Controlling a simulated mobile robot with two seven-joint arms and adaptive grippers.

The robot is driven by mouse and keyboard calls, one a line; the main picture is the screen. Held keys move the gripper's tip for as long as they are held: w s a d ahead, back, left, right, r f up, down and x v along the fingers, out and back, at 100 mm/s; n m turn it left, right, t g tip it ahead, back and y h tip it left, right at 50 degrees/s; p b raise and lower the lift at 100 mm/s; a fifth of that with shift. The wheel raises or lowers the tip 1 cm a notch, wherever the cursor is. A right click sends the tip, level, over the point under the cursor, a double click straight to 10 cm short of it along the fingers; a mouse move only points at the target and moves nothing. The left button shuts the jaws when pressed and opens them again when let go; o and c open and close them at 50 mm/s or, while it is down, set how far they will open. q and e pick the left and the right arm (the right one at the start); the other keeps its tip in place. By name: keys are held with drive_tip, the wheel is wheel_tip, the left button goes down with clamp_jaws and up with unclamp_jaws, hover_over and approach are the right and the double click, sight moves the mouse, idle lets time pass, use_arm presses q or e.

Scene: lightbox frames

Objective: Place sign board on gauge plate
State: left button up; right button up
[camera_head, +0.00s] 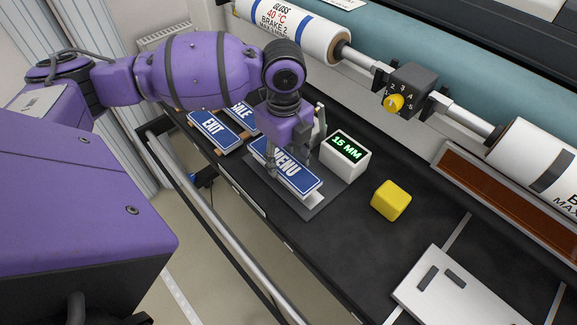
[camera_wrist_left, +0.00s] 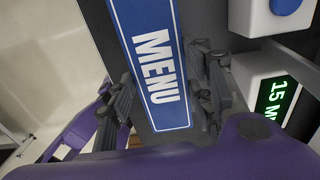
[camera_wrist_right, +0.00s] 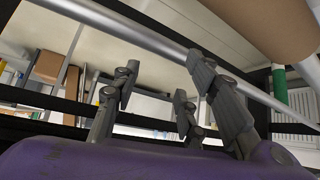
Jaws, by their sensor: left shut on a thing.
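The blue sign board reading MENU (camera_head: 288,168) is over the grey gauge plate (camera_head: 318,201) in the head view. My left gripper (camera_head: 295,152) is shut on the MENU board, with its fingers on both long sides. The left wrist view shows the board (camera_wrist_left: 152,55) between the fingers of the left gripper (camera_wrist_left: 168,90). I cannot tell whether the board touches the plate. The plate's gauge block (camera_head: 345,152) reads 15 MM in green. My right gripper (camera_wrist_right: 180,95) shows only in its own wrist view, with its fingers apart and nothing between them.
Signs reading EXIT (camera_head: 214,130) and SALE (camera_head: 243,112) lie on the bench at the left. A yellow cube (camera_head: 391,200) stands to the right of the plate. A light slotted plate (camera_head: 450,290) lies at the lower right. Rollers with a black knob box (camera_head: 405,88) run behind.

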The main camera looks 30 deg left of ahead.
sight(288, 162)
use_arm(q)
drive_tip(key=shift+w+d+f, duration=0.2)
drive_tip(key=shift+f, duration=0.1)
drive_tip(key=shift+w+f, duration=0.15)
drive_tip(key=shift+f, duration=1.5)
drive_tip(key=shift+f, duration=0.1)
drive_tip(key=o, duration=1.2)
wheel_tip(288, 162, up, 12)
drive_tip(key=shift+r+p, duration=0.15)
drive_tip(key=shift+p, duration=0.15)
